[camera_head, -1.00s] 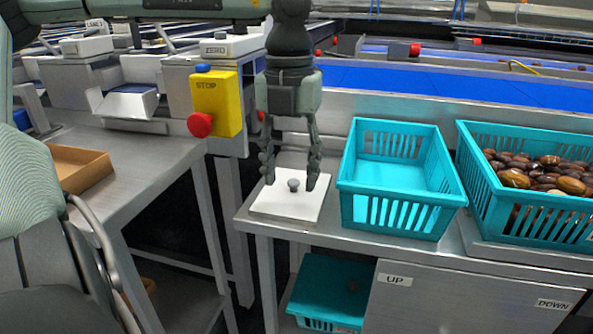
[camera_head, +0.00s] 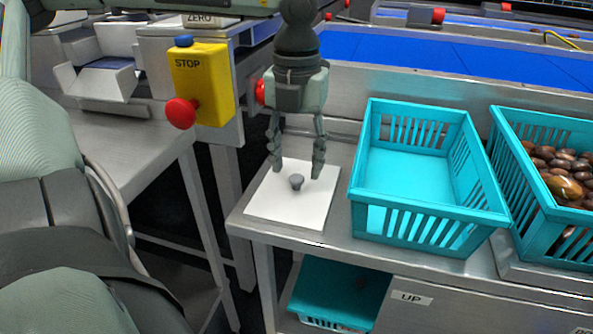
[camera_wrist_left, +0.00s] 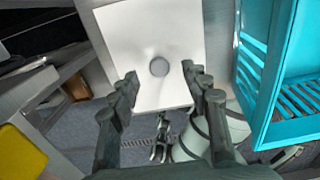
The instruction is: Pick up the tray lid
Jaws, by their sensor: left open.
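The tray lid (camera_head: 271,208) is a flat white square with a round grey knob (camera_head: 296,181) at its middle. It lies at the left end of the metal bench in the head view. It also shows in the left wrist view (camera_wrist_left: 130,40), with the knob (camera_wrist_left: 159,67) near the middle of the picture. My left gripper (camera_head: 296,172) points down over the lid, its fingers open on both sides of the knob. The left wrist view shows the open fingers (camera_wrist_left: 159,83) with nothing between them but the view of the lid and knob.
An empty turquoise crate (camera_head: 440,212) stands just right of the lid. Another crate (camera_head: 510,185) holding dates stands further right. A turquoise crate (camera_head: 341,290) sits below the bench. A yellow stop box (camera_head: 208,85) with a red button stands left of my gripper.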

